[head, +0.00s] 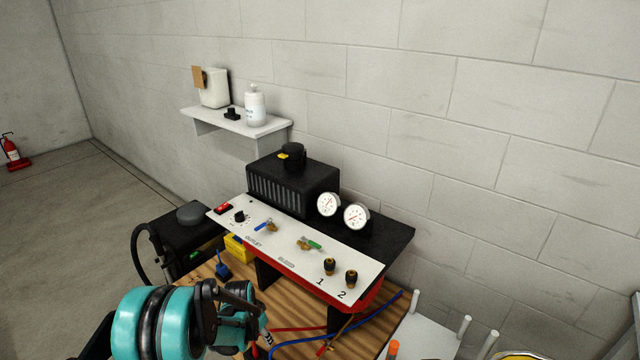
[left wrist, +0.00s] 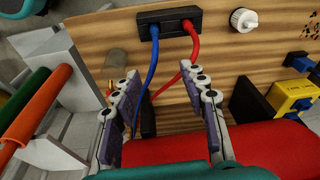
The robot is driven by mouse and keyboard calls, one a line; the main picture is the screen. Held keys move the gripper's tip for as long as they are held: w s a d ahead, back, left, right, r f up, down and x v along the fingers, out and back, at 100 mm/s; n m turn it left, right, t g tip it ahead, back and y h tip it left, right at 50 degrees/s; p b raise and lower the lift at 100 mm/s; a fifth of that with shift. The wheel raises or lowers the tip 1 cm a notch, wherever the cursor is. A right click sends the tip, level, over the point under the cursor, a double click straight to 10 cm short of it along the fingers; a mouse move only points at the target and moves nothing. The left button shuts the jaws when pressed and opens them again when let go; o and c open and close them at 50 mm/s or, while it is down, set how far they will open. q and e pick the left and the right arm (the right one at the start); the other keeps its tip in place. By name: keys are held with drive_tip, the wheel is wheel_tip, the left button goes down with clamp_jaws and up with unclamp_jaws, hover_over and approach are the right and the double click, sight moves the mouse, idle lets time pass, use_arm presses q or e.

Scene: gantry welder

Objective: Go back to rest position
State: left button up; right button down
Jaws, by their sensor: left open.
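My left gripper (head: 240,312) is low in the head view, beside my teal arm, in front of the panel's wooden bench. In the left wrist view my left gripper (left wrist: 165,95) has its two fingers apart, with no object held between them. A blue hose (left wrist: 152,70) and a red hose (left wrist: 189,60) run behind the fingers from a black block (left wrist: 168,22) on the wooden board. I cannot tell whether the fingers touch the hoses. My right gripper is in neither view.
A white control panel (head: 290,243) with valves, two gauges (head: 356,216) and knobs stands on the wooden bench (head: 208,270). A black box (head: 285,190) sits behind it. A white wall shelf (head: 240,122) holds bottles. Open floor (head: 70,230) lies at left.

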use_arm(q)
drive_tip(key=s+r+n+t, duration=0.1)
drive_tip(key=s+r, duration=0.3)
drive_tip(key=r, duration=0.5)
drive_tip(key=s+r+n+t, duration=0.1)
drive_tip(key=s+r+n, duration=0.1)
drive_tip(key=s+r, duration=0.5)
drive_tip(key=s+r+n+t, duration=0.1)
drive_tip(key=s+r, duration=0.2)
drive_tip(key=s, duration=0.3)
drive_tip(key=s+r+n+t, duration=0.2)
drive_tip(key=s+r, duration=0.2)
drive_tip(key=s, duration=0.3)
drive_tip(key=shift+d+r+y, duration=0.25)
drive_tip(key=shift+d+y, duration=0.15)
drive_tip(key=shift+s, duration=0.1)
